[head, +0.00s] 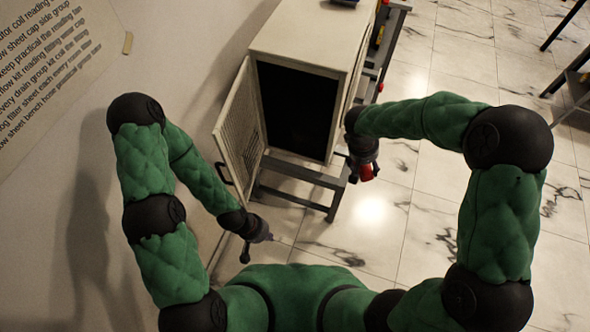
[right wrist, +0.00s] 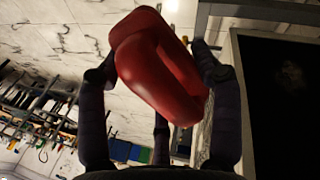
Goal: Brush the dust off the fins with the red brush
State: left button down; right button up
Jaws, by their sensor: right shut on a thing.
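The red brush (head: 367,173) is in my right gripper (head: 362,168), in front of the cabinet's right side. In the right wrist view the brush (right wrist: 160,70) is a thick red loop between the dark fingers; no bristles can be made out. A black panel (head: 298,112) fills the open front of the pale cabinet (head: 300,40); single fins cannot be told apart. In the right wrist view the dark panel (right wrist: 285,110) lies to the right of the brush, apart from it, with a faint pale smudge. My left gripper (head: 260,238) is low, below the cabinet door; its fingers are unclear.
The cabinet's grille door (head: 240,130) stands open to the left, with a dark handle. A grey stand (head: 300,170) carries the cabinet. A wall with a printed sign (head: 45,60) is at left. Marble floor (head: 440,180) is clear at right; a rack (head: 575,85) stands far right.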

jog(key=w+f+n+t+h+b, duration=0.25)
jog(key=w+f+h+b, duration=0.25)
jog(key=f, duration=0.4)
jog(key=n+t+y+b, duration=0.2)
jog(key=n+t+b, duration=0.7)
jog(key=t, duration=0.5)
send_near(303, 143)
jog(key=shift+m, duration=0.25)
jog(key=shift+x, duration=2.3)
jog(key=shift+f+x, duration=0.2)
jog(key=shift+x, duration=0.7)
jog(key=shift+d+r, duration=0.1)
